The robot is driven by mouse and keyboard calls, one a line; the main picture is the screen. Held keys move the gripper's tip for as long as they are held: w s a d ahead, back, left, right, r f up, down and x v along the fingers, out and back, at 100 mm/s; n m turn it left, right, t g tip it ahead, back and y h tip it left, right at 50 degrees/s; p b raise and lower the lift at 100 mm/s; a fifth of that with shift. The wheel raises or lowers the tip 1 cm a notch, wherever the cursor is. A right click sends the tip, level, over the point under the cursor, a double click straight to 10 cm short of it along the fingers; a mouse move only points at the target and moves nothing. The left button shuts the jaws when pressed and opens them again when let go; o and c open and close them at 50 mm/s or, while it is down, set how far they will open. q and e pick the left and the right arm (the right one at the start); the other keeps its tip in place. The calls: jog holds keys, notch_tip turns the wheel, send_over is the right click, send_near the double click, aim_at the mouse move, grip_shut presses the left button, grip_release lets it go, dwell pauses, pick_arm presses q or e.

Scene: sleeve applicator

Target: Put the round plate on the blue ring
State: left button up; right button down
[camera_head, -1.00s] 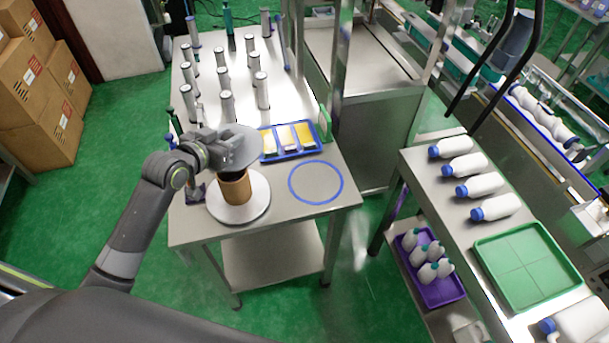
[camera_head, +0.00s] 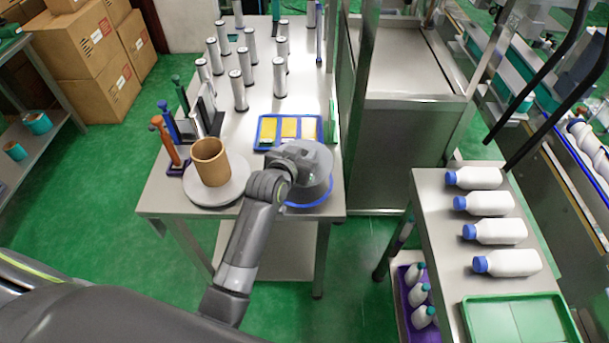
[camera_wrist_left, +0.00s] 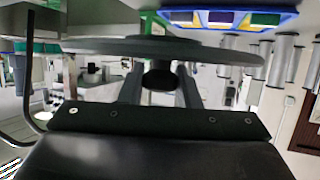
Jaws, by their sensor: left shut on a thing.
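The round plate (camera_head: 319,178) is a grey disc in the head view, partly hidden behind my left gripper (camera_head: 303,166). My left gripper is shut on it and holds it over the blue ring (camera_head: 312,205). The ring is marked on the steel table, and only its near arc shows. In the left wrist view the plate (camera_wrist_left: 110,46) shows edge-on as a thin grey disc across the fingers of my left gripper (camera_wrist_left: 160,85). I cannot tell how high above the ring it is. My right gripper is not in view.
A brown cylinder (camera_head: 210,163) stands on a white disc (camera_head: 222,195) at the left of the table (camera_head: 165,193). A blue tray (camera_head: 262,141) with yellow pieces is just behind the plate. Several upright tubes stand farther back. A post and steel cabinet stand to the right.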

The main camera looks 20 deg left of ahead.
pick_arm(q)
notch_tip(320, 180, down, 3)
jog(key=shift+a+r, duration=0.15)
jog(key=shift+r, duration=0.05)
jog(key=shift+f, duration=2.1)
jog(key=shift+f, duration=0.1)
jog(key=o, duration=1.1)
jog(key=shift+s, duration=0.15)
jog(key=v, duration=1.1)
jog(key=shift+s+r+b, duration=0.25)
jog(key=shift+b, duration=0.05)
jog(key=shift+s, duration=0.1)
